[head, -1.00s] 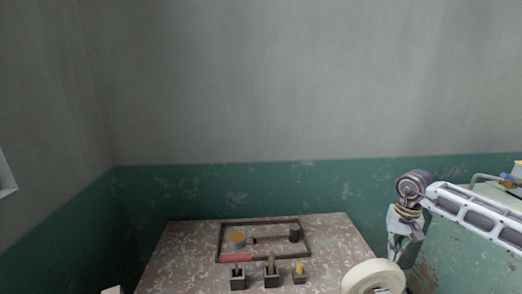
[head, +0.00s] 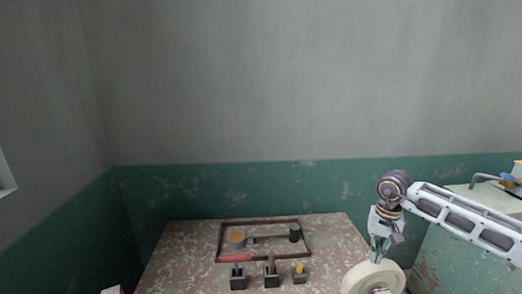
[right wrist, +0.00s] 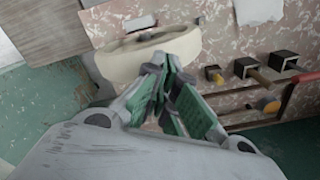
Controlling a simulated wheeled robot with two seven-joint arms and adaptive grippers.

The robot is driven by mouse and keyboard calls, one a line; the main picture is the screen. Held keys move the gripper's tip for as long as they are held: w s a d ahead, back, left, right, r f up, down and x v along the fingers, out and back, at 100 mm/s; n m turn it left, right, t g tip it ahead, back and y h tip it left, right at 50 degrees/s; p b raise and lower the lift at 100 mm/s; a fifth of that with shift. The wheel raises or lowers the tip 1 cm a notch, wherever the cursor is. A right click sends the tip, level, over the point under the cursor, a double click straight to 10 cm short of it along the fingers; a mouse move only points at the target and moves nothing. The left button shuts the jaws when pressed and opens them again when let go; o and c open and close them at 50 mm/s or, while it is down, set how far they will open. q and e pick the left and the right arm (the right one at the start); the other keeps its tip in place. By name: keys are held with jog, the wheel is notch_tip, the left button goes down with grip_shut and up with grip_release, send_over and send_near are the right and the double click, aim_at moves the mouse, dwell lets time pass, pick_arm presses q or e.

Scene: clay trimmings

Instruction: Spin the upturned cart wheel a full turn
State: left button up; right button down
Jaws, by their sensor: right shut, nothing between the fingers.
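The cart wheel (head: 359,281) is a cream-coloured ring at the bottom of the head view, near the right front corner of the speckled table. Its lower part is cut off by the frame. My right gripper (head: 379,256) is shut and empty, pointing down at the wheel's far rim. In the right wrist view the closed fingers (right wrist: 168,72) overlap the cream wheel (right wrist: 120,62); I cannot tell whether they touch it. My left gripper is not in view.
The table (head: 180,262) holds a wooden-framed tray (head: 262,221) with a mallet-like tool and a round orange-topped item. Several small dark blocks with tools (head: 270,281) stand in front, beside a red handle (head: 236,258). A pale green cabinet (head: 450,250) stands at the right.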

aim_at(389, 262)
jog(key=shift+f+b, duration=1)
jog(key=shift+f, duration=0.4)
jog(key=shift+d, duration=0.1)
jog(key=d, duration=0.5)
jog(key=shift+w+d+b, duration=0.2)
jog(key=shift+b, duration=0.1)
jog(key=shift+d+r+p, duration=0.25)
jog(key=shift+r+p, duration=0.2)
jog(key=shift+r, duration=0.3)
jog(key=shift+d+r+p, duration=0.2)
jog(key=shift+r+p, duration=0.2)
jog(key=shift+r, duration=0.3)
dwell(0.7)
